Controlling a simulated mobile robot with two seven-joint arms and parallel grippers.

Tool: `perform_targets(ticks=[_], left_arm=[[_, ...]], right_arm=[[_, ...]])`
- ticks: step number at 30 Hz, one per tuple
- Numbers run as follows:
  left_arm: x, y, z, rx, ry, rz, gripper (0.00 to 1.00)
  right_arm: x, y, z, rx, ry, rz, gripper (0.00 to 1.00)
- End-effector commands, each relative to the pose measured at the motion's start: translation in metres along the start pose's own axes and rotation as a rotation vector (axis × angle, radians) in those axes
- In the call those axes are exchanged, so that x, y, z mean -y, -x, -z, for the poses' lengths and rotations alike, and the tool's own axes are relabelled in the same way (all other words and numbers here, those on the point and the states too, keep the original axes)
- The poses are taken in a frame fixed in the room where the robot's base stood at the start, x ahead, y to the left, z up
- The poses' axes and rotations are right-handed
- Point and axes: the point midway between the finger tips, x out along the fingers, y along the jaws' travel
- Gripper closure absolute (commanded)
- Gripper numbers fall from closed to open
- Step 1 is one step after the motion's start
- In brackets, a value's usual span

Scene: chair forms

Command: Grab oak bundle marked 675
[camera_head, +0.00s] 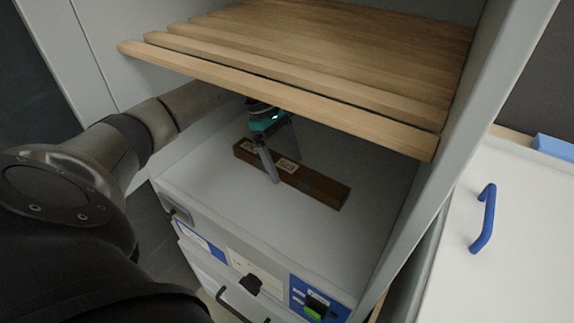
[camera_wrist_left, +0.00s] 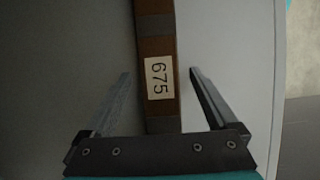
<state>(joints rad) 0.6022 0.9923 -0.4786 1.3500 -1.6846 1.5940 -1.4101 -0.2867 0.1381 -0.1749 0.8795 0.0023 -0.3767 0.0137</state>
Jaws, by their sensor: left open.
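The oak bundle (camera_head: 318,184) is a long brown wooden piece lying on the grey shelf floor under the slatted rack. In the left wrist view the bundle (camera_wrist_left: 155,60) runs up the picture, with a white label reading 675 (camera_wrist_left: 158,78) and a grey band above it. My left gripper (camera_head: 285,168) reaches in under the rack and is at the bundle. Its fingers (camera_wrist_left: 160,82) are open, one on each side of the bundle, with a gap on both sides. The far end of the bundle is partly behind the gripper. My right gripper is not in view.
A slatted wooden rack (camera_head: 290,88) hangs close above my left arm. Grey cabinet walls (camera_head: 415,190) bound the compartment. The front panel below carries a black knob (camera_head: 250,284) and a green switch (camera_head: 315,308). A white surface with a blue handle (camera_head: 484,218) is at the right.

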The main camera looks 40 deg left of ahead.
Motion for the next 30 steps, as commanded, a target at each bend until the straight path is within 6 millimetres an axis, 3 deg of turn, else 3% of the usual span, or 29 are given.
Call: perform_targets(ticks=[9, 30], left_arm=[[-0.0001, -0.0035, 0.0005, 0.000, 0.000, -0.001, 0.07], [-0.0001, -0.0032, 0.0008, -0.001, 0.000, -0.001, 0.86]], right_arm=[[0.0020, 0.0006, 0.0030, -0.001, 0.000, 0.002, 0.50], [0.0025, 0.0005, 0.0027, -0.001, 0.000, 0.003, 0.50]])
